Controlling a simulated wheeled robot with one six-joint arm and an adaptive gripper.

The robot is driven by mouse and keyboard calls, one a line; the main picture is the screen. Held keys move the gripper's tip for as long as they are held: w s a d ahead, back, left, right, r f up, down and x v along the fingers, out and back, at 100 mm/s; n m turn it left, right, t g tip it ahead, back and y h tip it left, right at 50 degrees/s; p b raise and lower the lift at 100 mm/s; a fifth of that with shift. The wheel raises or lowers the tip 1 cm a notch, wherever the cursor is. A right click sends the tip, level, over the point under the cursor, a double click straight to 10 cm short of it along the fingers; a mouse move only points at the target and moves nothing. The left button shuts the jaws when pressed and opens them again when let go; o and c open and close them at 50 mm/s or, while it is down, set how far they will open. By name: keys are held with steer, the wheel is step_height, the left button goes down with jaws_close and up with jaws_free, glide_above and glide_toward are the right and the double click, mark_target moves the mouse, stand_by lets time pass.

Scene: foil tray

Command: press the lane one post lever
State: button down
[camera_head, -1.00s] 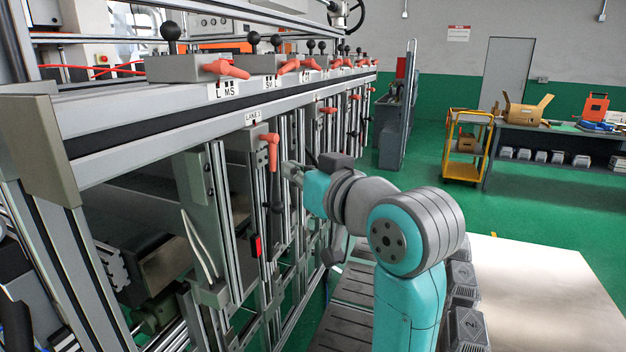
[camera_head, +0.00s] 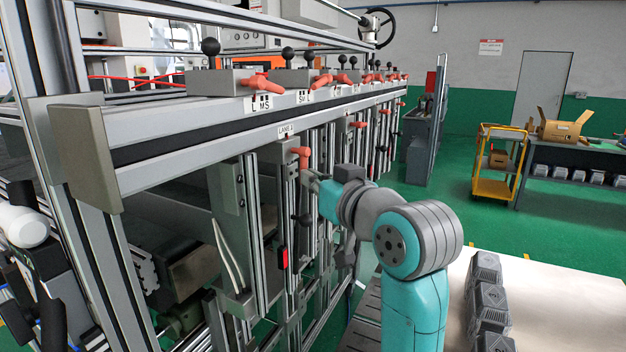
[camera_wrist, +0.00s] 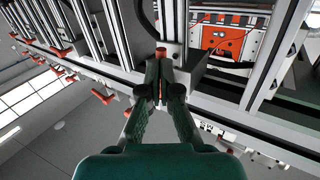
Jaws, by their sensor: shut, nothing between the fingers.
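The lane one post lever (camera_head: 304,157) is an orange-red handle on a grey block, just below the "LANE 1" label (camera_head: 286,131) on the front rail. Its handle points down along the post. My gripper (camera_head: 313,178) is just right of and slightly below the lever's lower end. In the wrist view my gripper (camera_wrist: 160,82) is shut and empty, and the orange-red lever (camera_wrist: 160,52) shows right beyond the fingertips. I cannot tell whether the fingertips touch it.
More orange-red levers and black-knobbed boxes (camera_head: 290,75) line the upper rail. Similar levers hang on posts (camera_head: 357,124) farther along. Metal posts stand close around the gripper. A yellow cart (camera_head: 495,165) and a pale surface (camera_head: 560,300) are to the right.

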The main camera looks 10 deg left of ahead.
steer(key=shift+w+d+f+n+t, duration=0.15)
steer(key=shift+w+n+t, duration=0.15)
steer(key=shift+n, duration=0.3)
steer(key=w+n+y, duration=0.1)
steer(key=n+y, duration=0.1)
steer(key=n, duration=0.1)
steer(key=w+d+n+y, duration=0.1)
steer(key=w+n+y, duration=0.1)
steer(key=n, duration=0.1)
steer(key=w+r+n+t+y, duration=0.1)
steer(key=n+y, duration=0.1)
steer(key=n, duration=0.2)
steer(key=shift+w+d, duration=0.25)
stand_by(0.5)
